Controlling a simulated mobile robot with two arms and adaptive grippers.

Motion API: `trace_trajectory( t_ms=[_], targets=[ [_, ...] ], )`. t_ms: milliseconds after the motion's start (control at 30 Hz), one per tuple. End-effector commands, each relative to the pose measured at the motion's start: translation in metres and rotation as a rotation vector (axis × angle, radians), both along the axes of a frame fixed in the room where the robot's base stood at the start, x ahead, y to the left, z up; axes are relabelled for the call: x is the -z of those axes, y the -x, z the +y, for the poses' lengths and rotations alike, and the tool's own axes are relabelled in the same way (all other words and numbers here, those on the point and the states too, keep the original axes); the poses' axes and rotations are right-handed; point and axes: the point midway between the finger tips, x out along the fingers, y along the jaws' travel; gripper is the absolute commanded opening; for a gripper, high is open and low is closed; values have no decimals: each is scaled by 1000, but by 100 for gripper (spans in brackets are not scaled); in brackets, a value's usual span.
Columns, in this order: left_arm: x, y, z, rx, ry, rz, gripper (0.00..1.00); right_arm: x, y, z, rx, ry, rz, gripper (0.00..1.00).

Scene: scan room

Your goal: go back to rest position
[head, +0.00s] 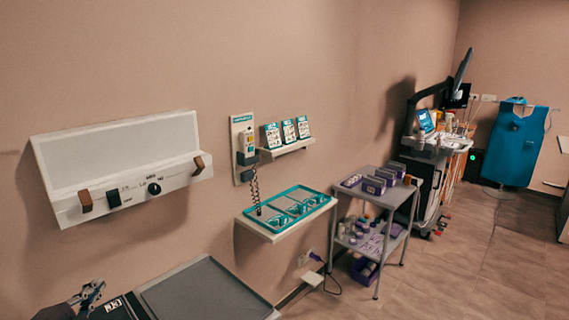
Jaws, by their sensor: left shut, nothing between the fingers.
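My left gripper (88,294) shows at the bottom left corner of the head view, in front of the wall. Its fingers are shut with nothing between them. It is close to the left of a grey tray-like surface (205,292), and I cannot tell whether it touches anything. My right gripper is not in view.
A white wall unit (120,150) with a knob hangs at left. A teal tray (290,207) rests on a wall shelf. A grey cart (385,197) with purple boxes stands right of it. A machine with a screen and a teal apron (515,145) are farther back. Floor at right is free.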

Motion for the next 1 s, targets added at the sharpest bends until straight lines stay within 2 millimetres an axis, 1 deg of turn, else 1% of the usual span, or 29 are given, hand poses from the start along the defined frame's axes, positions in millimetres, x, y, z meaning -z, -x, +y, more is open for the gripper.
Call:
trace_trajectory(
  t_ms=[33,67,100,133,167,200,267,300,367,400,500,567,600,800,833,867,1000],
  targets=[
    [33,18,-7,-58,94,51,0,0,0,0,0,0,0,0],
    [51,29,-11,-95,144,81,0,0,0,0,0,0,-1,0],
    [74,44,-17,-142,211,126,0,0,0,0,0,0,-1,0],
    [90,56,-23,-176,258,159,0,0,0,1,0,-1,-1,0],
    [105,68,-31,-209,307,193,0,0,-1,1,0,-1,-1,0],
    [126,85,-42,-253,370,242,0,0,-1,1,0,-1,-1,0],
    [153,111,-61,-315,464,315,0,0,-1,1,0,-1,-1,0],
    [169,129,-76,-354,522,366,0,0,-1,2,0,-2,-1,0],
    [189,154,-99,-406,605,440,0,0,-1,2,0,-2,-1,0],
    [199,170,-114,-436,653,485,0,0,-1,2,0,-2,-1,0],
    [217,203,-149,-496,757,589,0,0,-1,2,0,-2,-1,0],
    [224,220,-169,-525,809,644,0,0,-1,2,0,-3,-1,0],
    [227,231,-182,-541,841,681,0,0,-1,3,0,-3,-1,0],
    [231,278,-241,-605,988,842,0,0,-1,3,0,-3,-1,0],
    [236,279,-244,-611,993,854,0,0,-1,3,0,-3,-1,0],
    [247,276,-241,-614,981,855,0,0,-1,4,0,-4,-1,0],
    [284,268,-241,-618,973,867,0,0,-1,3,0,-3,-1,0]
  ],
)
